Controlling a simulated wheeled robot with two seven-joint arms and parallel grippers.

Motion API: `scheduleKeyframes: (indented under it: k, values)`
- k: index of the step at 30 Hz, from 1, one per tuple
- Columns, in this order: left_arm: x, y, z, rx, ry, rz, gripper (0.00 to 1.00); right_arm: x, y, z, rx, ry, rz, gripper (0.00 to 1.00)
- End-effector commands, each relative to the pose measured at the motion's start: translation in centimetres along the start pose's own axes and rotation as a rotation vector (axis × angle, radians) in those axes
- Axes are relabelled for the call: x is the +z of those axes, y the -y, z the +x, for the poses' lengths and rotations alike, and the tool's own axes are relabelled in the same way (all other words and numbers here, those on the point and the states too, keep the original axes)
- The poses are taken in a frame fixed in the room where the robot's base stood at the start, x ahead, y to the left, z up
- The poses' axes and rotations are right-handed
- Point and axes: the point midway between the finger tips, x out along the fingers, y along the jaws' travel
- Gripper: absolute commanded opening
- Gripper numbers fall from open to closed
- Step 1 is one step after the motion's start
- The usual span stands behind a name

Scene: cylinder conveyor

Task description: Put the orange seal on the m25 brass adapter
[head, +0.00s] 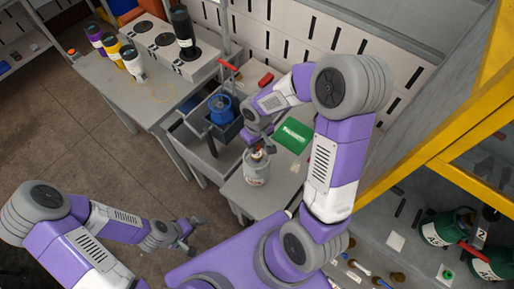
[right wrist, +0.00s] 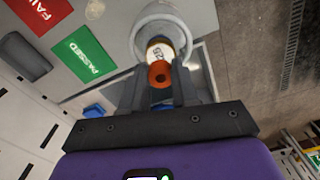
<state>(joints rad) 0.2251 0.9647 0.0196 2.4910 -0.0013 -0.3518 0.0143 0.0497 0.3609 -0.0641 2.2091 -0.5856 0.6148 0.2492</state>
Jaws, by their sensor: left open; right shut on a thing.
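My right gripper (right wrist: 161,88) is shut on the orange seal (right wrist: 159,73), a small ring between the fingertips. Beyond it in the right wrist view is the brass adapter (right wrist: 152,43), a brass-rimmed piece with a white marked face, at the top of a grey cylinder (right wrist: 168,20). The seal appears just in front of the adapter; I cannot tell if they touch. In the head view the right gripper (head: 259,146) is over the grey cylinder (head: 257,174), which stands upright on the table. My left gripper (head: 186,236) is open and empty, low over the floor.
A green PASSED mat (head: 293,136) lies behind the cylinder; a red FAIL mat (right wrist: 47,12) shows in the wrist view. A blue cylinder (head: 221,109) sits in a grey fixture at left. Several cylinders stand on the far table (head: 160,97). A yellow-framed shelf (head: 470,175) bounds the right.

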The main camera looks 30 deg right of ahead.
Motion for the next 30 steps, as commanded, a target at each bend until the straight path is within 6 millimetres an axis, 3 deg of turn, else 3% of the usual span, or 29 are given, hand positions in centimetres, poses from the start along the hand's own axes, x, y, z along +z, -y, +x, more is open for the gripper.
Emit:
scheduleKeyframes:
  k: [6, 18, 19, 23, 24, 30]
  values:
    - [0.0, 0.1, 0.3, 0.0, -0.001, 0.0, 1.0, 0.1, 0.0, 2.9, 0.0, 0.005, 0.001, 0.01]
    - [-0.1, 0.2, 0.7, 0.0, -0.001, 0.0, 1.0, 0.1, 0.0, 3.5, 0.0, 0.001, 0.001, 0.01]
    - [-0.1, 0.2, 0.7, 0.0, -0.001, 0.0, 1.0, 0.1, 0.0, 3.5, 0.0, 0.001, 0.001, 0.31]
    - [-0.1, 0.2, 0.6, 0.0, -0.001, 0.0, 1.0, 0.1, 0.0, 3.3, 0.0, 0.001, 0.001, 0.51]
    - [-0.1, 0.2, 0.6, 0.0, -0.001, 0.0, 1.0, 0.1, 0.0, 3.3, 0.0, 0.001, 0.001, 0.55]
    - [-0.1, 0.2, 0.6, 0.0, -0.001, 0.0, 1.0, 0.1, 0.0, 3.3, 0.0, 0.001, 0.001, 0.55]
